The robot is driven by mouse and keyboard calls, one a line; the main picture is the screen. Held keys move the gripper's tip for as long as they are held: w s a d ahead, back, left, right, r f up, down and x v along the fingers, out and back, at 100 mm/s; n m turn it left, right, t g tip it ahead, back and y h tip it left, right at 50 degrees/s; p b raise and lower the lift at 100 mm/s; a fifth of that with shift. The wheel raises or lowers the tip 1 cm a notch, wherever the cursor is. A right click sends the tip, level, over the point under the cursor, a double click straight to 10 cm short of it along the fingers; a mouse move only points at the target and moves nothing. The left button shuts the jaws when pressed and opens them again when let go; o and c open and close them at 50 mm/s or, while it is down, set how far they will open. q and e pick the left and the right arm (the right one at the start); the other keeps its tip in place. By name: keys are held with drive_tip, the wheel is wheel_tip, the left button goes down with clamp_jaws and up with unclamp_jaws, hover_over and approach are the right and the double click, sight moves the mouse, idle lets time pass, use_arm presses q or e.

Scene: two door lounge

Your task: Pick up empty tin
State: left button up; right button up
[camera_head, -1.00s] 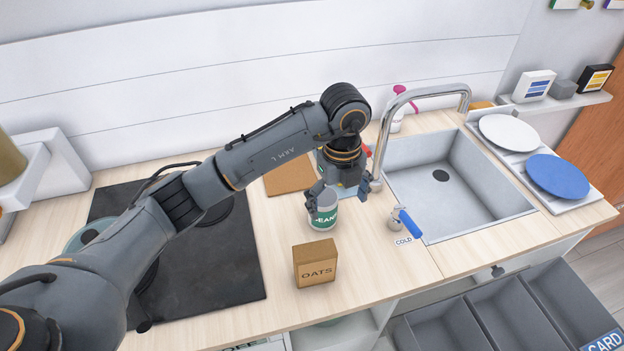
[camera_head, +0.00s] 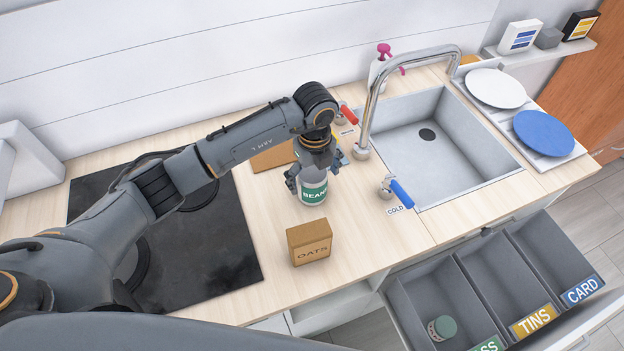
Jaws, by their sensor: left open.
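A tin with a green label reading BEANS (camera_head: 313,192) stands upright on the wooden counter, left of the sink and behind the oats box. My left gripper (camera_head: 316,173) is open and points down over the tin, with one finger on each side near its top. The gripper covers the tin's top, so I cannot see whether it is empty or whether the fingers touch it. My right gripper is not in view.
A brown OATS box (camera_head: 309,242) stands just in front of the tin. A tall tap (camera_head: 366,110) and blue COLD lever (camera_head: 401,193) are to its right, the black hob (camera_head: 215,255) to its left. An open drawer has bins, one labelled TINS (camera_head: 534,320).

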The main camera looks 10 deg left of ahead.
use_arm(q)
wheel_tip(320, 180, down, 2)
drive_tip(key=shift+a+p, duration=0.15)
drive_tip(key=shift+p, duration=0.75)
wheel_tip(320, 180, down, 2)
drive_tip(key=shift+f, duration=0.35)
drive_tip(key=c, duration=1)
drive_tip(key=shift+c, duration=0.4)
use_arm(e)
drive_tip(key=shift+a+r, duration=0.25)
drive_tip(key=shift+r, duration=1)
